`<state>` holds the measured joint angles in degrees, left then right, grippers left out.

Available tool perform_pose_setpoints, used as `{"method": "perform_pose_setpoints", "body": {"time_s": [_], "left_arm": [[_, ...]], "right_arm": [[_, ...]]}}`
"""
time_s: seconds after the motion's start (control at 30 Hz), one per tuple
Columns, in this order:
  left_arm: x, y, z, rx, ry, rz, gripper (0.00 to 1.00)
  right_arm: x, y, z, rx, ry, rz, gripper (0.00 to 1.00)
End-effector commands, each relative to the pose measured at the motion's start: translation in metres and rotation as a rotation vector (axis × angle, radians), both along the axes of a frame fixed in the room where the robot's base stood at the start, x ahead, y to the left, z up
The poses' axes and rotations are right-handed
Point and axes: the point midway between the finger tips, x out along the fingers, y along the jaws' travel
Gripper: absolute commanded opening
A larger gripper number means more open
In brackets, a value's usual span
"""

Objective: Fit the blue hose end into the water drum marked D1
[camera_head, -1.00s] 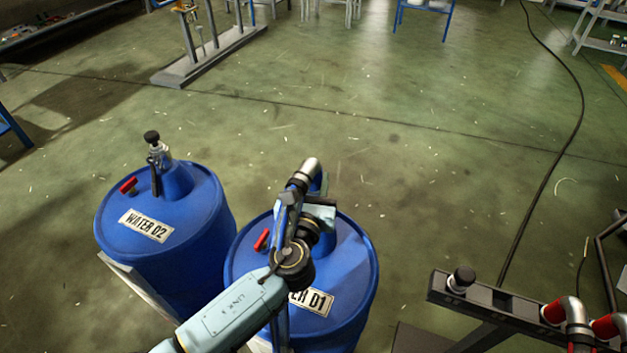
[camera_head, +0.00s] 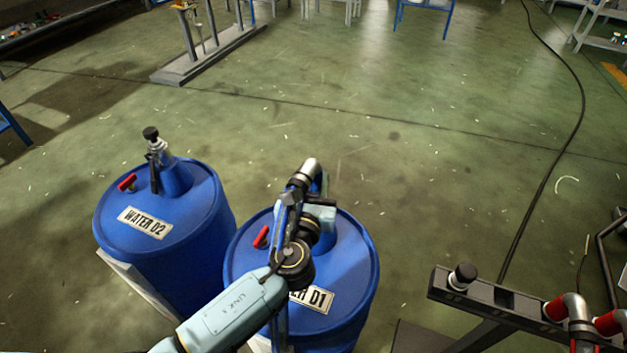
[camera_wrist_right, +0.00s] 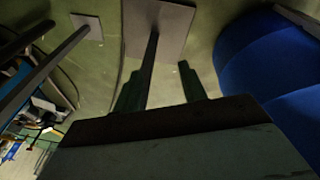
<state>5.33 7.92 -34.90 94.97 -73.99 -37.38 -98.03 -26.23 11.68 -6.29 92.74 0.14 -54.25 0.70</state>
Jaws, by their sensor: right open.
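The blue drum marked D1 (camera_head: 350,250) stands at bottom centre in the head view, its label partly covered by my left arm. A silver elbow fitting (camera_head: 304,174) shows above the drum top at my left gripper (camera_head: 318,196). A blue hose (camera_head: 281,325) seems to run down from there along the drum's front. I cannot tell whether the fitting is seated, because the wrist and gripper hide the join. The left fingertips are hidden too. My right gripper (camera_wrist_right: 160,85) is open and empty in the right wrist view, with a blue drum surface (camera_wrist_right: 265,65) to its right.
A dark metal frame with red-banded pipes (camera_head: 560,312) is at lower right. The green floor beyond the drums is largely clear.

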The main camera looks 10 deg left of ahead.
Motion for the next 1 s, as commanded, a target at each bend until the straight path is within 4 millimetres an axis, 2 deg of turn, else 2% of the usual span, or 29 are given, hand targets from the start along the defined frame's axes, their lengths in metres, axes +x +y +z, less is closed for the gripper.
{"method": "perform_pose_setpoints", "body": {"time_s": [1.0], "left_arm": [[0.000,0.000,-0.025,0.000,-0.002,0.000,0.00]], "right_arm": [[0.000,0.000,-0.021,0.000,0.000,0.000,0.42]]}}
